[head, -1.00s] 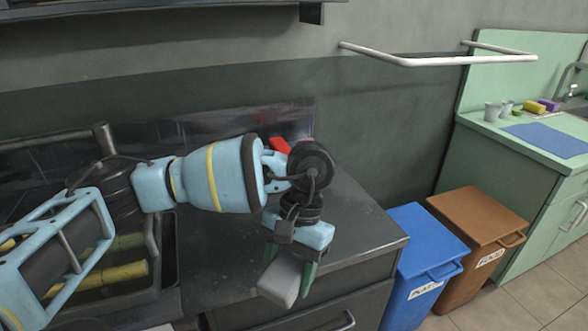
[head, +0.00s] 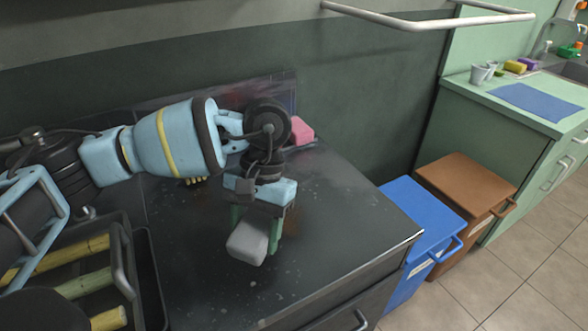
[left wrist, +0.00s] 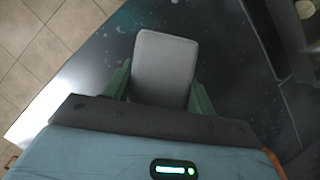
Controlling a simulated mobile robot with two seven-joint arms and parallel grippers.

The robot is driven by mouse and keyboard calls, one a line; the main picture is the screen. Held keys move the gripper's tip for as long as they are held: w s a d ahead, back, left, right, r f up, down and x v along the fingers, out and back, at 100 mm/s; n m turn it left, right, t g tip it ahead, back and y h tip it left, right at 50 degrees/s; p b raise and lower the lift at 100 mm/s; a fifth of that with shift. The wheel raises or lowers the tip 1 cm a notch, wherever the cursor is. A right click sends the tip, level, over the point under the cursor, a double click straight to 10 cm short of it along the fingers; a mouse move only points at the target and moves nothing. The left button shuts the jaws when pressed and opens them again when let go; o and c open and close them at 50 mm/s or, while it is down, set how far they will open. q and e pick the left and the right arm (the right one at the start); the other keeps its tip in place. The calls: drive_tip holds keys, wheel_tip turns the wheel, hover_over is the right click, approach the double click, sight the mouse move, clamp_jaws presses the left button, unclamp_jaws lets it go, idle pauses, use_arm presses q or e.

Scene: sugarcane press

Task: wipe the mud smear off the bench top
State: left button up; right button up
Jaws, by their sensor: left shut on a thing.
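My left gripper (head: 256,226) is shut on a pale grey block (head: 247,243) with rounded edges, its green fingers on either side. It holds the block low over the dark bench top (head: 340,215); I cannot tell whether the block touches it. The left wrist view shows the block (left wrist: 165,65) between the fingers. The bench top carries scattered pale specks (head: 280,287), also seen in the left wrist view (left wrist: 122,22). I cannot make out a distinct mud smear; part of the surface is hidden by my arm. My right gripper is not in view.
A pink block (head: 301,130) lies at the back of the bench. A dark tray (head: 146,275) with yellow and green cane pieces (head: 75,252) stands at left. Blue (head: 425,212) and brown (head: 468,180) bins stand right of the bench. The bench's right part is clear.

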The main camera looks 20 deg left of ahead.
use_arm(q)
drive_tip(key=shift+w, duration=0.1)
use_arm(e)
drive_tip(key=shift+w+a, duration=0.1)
